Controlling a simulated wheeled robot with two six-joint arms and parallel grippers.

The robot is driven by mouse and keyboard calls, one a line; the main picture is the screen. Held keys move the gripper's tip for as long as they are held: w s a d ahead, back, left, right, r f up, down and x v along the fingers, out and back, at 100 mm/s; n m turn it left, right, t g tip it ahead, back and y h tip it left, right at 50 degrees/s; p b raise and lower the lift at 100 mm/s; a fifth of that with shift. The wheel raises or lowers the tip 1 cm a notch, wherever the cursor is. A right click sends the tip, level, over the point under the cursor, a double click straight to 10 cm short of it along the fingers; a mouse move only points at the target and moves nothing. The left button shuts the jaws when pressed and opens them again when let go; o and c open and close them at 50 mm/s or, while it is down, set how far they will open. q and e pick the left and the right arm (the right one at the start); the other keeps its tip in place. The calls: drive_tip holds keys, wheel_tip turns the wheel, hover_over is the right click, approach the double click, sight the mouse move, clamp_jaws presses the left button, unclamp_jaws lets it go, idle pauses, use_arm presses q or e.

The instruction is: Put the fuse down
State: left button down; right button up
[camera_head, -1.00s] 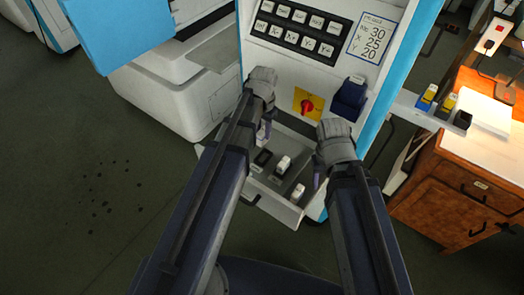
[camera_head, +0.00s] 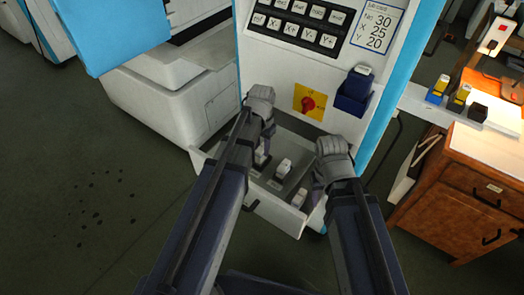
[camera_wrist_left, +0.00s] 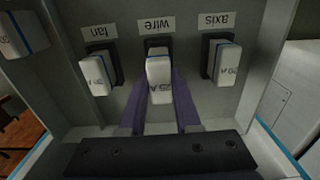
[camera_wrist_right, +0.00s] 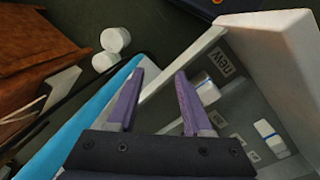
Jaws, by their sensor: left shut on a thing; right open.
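My left gripper (camera_head: 264,140) is shut on a white fuse with a blue band (camera_wrist_left: 160,82), seen between its purple fingers in the left wrist view. That fuse is at the dark socket (camera_wrist_left: 157,43) labelled "wire"; I cannot tell how deep it sits. Similar white fuses stand beside it at "fan" (camera_wrist_left: 97,75) and "axis" (camera_wrist_left: 228,65). My right gripper (camera_wrist_right: 160,78) is open and empty, by the right end of the drawer-like tray (camera_head: 278,212). A fuse (camera_wrist_right: 205,88) near it stands by another label.
A red rotary switch on a yellow plate (camera_head: 309,102) and a blue holder (camera_head: 353,93) are on the machine front above. A wooden cabinet (camera_head: 455,195) stands at the right. Dark floor (camera_head: 90,150) is open at the left.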

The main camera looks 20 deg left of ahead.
sight(262, 147)
use_arm(q)
drive_tip(key=shift+r, duration=0.1)
drive_tip(key=shift+f+b, duration=0.65)
drive_tip(key=shift+r, duration=0.1)
drive_tip(key=c, duration=0.6)
unclamp_jaws()
drive_tip(key=shift+r, duration=0.1)
wheel_tip(262, 147, up, 13)
drive_tip(key=p, duration=1.3)
drive_tip(key=s+d+y, duration=0.1)
drive_tip(key=s+d, duration=0.9)
drive_tip(key=s, duration=0.4)
drive_tip(key=shift+s+d, duration=0.15)
drive_tip(key=shift+d, duration=0.1)
